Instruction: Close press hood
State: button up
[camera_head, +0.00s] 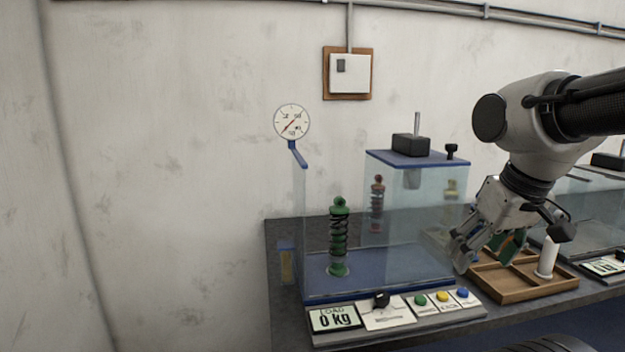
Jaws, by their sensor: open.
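The press (375,297) has a blue base and clear walls. A clear hood with a blue top (385,158) covers its right part, with a black block (411,146) and a metal rod on top. The left part is uncovered from above, and a green spring (339,237) stands upright there. My gripper (480,258) is open and empty, tilted down-left at the right end of the press, in front of the wooden tray. I cannot tell whether it touches the press wall.
A wooden tray (522,291) with a white cylinder (547,258) and a green item lies right of the press. A red spring (377,205) shows through the hood. A control panel (390,312) with a "0 kg" display runs along the front. Another clear box stands far right.

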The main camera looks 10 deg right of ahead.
aim_at(408, 151)
jog(key=i+l, duration=0.1)
jog(key=l, duration=0.45)
jog(key=i+l, duration=0.1)
jog(key=l, duration=0.5)
jog(key=i+l, duration=0.1)
jog(key=l, duration=0.45)
